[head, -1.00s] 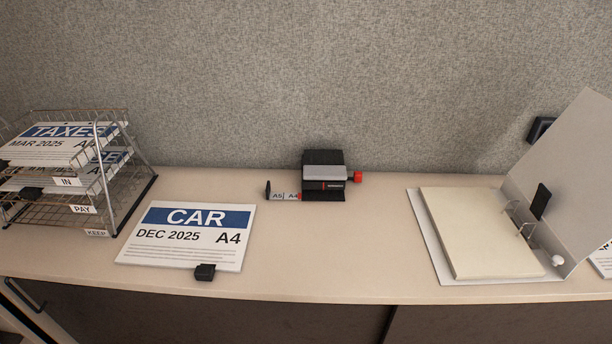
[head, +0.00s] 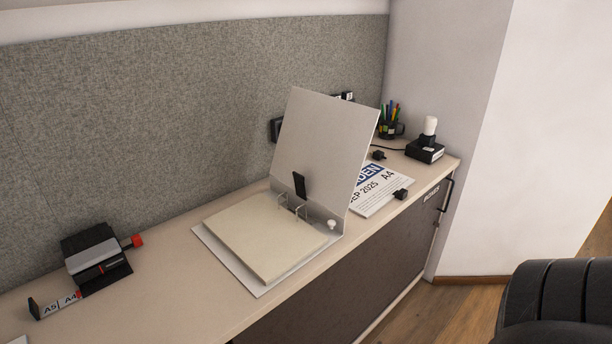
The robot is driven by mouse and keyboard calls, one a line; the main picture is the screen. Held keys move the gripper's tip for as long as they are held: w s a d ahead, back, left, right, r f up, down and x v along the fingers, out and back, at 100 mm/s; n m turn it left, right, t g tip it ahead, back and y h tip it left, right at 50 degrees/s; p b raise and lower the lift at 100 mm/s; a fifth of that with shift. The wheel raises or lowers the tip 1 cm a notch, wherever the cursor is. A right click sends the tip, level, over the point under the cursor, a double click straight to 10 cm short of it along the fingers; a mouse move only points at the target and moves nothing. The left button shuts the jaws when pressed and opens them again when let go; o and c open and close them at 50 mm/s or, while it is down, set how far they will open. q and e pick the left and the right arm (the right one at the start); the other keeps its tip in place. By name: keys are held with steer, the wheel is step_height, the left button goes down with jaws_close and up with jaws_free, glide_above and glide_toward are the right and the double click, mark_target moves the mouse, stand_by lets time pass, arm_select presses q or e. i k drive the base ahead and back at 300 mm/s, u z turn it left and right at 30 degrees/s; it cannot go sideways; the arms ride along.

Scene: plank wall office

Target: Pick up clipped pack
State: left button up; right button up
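A clipped pack (head: 377,190) lies on the counter behind and to the right of the open binder. It is white with a blue band, and "SEP 2025" and "A4" can be read. The raised binder cover hides its left part. A black clip (head: 400,194) sits on its front edge. At the lower left, only a small white corner (head: 18,341) of what looks like another pack shows. Neither of my grippers is in view.
The open ring binder (head: 215,243) holds a cream paper stack, with its cover upright. A black hole punch (head: 95,257) with a red knob stands at left. A pen cup (head: 390,130), a loose black clip (head: 378,155) and a black device (head: 425,151) are at the far end. A black chair (head: 560,300) is at lower right.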

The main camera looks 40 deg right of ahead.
mark_target(377, 185)
steer(key=z, duration=3.25)
steer(key=i, duration=1.8)
steer(key=u, duration=0.95)
